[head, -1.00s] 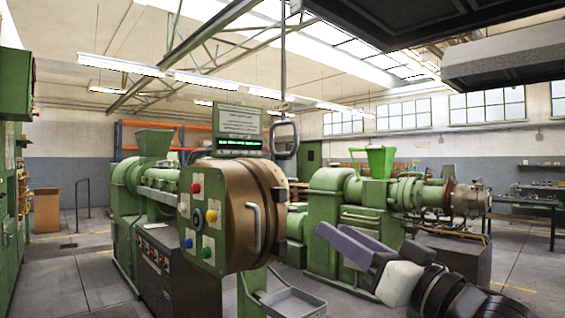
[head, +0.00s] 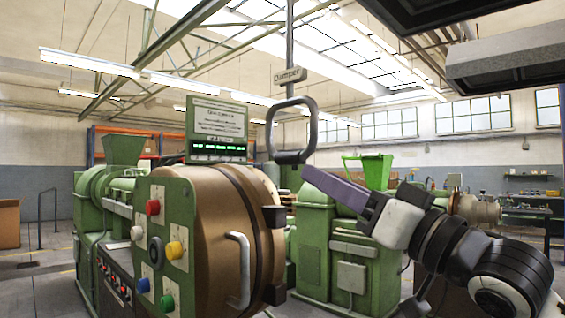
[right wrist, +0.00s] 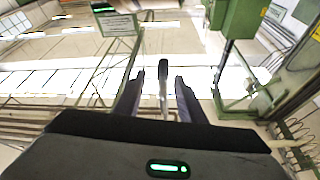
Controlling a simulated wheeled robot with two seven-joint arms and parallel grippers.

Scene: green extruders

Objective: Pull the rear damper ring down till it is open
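The damper ring (head: 292,130) is a dark rounded loop hanging upright from a vertical rod, beneath a small sign plate (head: 290,76). It is the only such ring I see. My right gripper (head: 308,174) reaches in from the right, with its purple-grey finger tip close to the ring's lower right corner. In the right wrist view my right gripper (right wrist: 160,78) has its two dark fingers apart. A grey bar of the ring (right wrist: 163,88) shows in the gap between them; I cannot tell whether either finger touches it. My left gripper is out of view.
A brown drum-fronted machine (head: 212,235) with a handle (head: 240,268) and coloured buttons stands just left of and below the ring. A green display box (head: 217,130) is left of the ring. Another green extruder (head: 330,235) stands behind my right arm. A grey hood (head: 505,62) hangs upper right.

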